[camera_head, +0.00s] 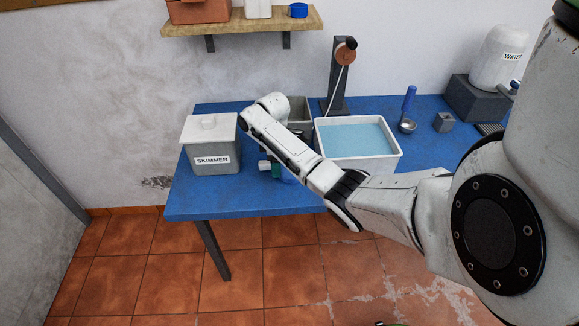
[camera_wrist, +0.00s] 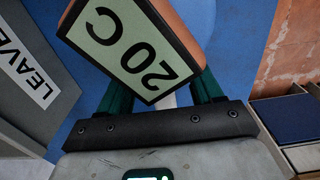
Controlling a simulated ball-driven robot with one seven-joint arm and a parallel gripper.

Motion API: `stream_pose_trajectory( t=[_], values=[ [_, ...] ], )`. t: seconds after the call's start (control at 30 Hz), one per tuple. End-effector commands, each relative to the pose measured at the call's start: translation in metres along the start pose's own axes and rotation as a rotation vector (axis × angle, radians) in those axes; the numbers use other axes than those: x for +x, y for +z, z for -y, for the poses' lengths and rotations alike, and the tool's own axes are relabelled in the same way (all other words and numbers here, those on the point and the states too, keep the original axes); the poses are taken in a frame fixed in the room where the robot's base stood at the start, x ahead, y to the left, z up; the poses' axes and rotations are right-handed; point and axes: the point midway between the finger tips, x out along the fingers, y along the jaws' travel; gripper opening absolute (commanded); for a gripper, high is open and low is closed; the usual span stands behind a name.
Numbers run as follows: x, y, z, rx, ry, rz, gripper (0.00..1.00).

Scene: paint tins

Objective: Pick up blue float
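I cannot pick out the blue float with certainty in either view. A block labelled "20 C" (camera_wrist: 135,45), with a pale green face and a brown-orange side, covers the fingertips. I cannot tell whether the fingers grip it or anything behind it. In the head view my gripper (camera_head: 272,168) is low over the blue table (camera_head: 230,205), just right of the SKIMMER box, mostly hidden behind my arm. A small blue-green patch shows there, too small to identify.
The grey SKIMMER box (camera_head: 209,158) stands at the table's left. A white tub of light-blue liquid (camera_head: 398,158) is right of my arm. A blue-handled ladle (camera_head: 408,104) and a small grey cube (camera_head: 444,122) are farther right. A LEAVE label (camera_wrist: 25,70) is on a grey surface.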

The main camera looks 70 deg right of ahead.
Motion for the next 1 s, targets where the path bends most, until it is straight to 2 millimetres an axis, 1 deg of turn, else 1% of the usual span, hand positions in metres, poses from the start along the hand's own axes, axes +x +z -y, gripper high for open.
stream_pose_trajectory(
  t=[0.03, 0.07, 0.63, 1.0],
  values=[
    [0.0002, 0.0003, 0.0000, 0.001, 0.000, 0.001, 0.58],
    [0.0002, 0.0003, 0.0000, 0.001, 0.000, 0.001, 0.55],
    [0.0002, 0.0005, 0.0001, 0.001, -0.001, 0.001, 0.00],
    [-0.0029, -0.0001, -0.0005, 0.000, 0.002, 0.000, 0.00]
  ],
)
